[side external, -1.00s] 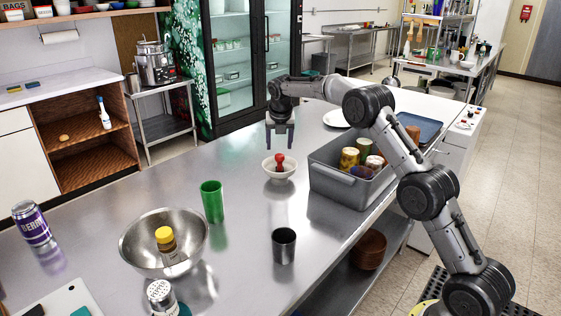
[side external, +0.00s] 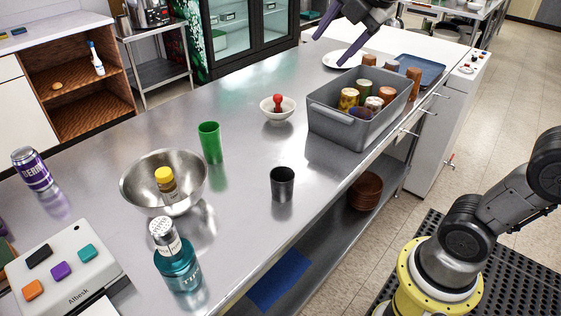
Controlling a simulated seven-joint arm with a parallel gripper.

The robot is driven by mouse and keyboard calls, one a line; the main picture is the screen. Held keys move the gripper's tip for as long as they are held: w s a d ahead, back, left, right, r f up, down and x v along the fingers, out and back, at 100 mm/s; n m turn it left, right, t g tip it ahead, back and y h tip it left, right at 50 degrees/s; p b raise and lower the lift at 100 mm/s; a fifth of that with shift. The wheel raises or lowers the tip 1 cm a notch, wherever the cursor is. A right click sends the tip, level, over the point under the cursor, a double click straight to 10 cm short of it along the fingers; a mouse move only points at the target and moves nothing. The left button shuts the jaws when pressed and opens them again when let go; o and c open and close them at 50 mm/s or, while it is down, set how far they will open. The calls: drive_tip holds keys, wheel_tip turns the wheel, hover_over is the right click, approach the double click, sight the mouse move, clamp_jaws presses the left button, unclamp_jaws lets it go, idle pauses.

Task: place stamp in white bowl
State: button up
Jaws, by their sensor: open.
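The stamp (side external: 278,101), with a red knob-like handle, stands in the small white bowl (side external: 277,115) on the steel counter. Its lower end is hidden inside the bowl. My gripper (side external: 328,48) is at the top of the view, above the far part of the counter. Its two dark fingers are spread apart with nothing between them. It is well clear of the bowl and the stamp, up and to the right of them.
A grey bin (side external: 350,130) with several jars stands right of the bowl. A green cup (side external: 210,142), a dark cup (side external: 282,184), a steel bowl (side external: 135,183) holding a yellow-capped bottle, and a teal bottle (side external: 177,265) stand nearer. A white plate (side external: 340,62) lies behind.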

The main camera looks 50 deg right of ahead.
drive_tip(key=s+a+f+m, duration=0.2)
drive_tip(key=s+f+m, duration=0.5)
drive_tip(key=s+m, duration=0.1)
drive_tip(key=s+a+f+m+g+y, duration=0.1)
drive_tip(key=s+a+f+m, duration=0.1)
drive_tip(key=s+f+m, duration=0.6)
drive_tip(key=s+m, duration=0.1)
drive_tip(key=m, duration=0.1)
drive_tip(key=shift+m+g+y, duration=0.3)
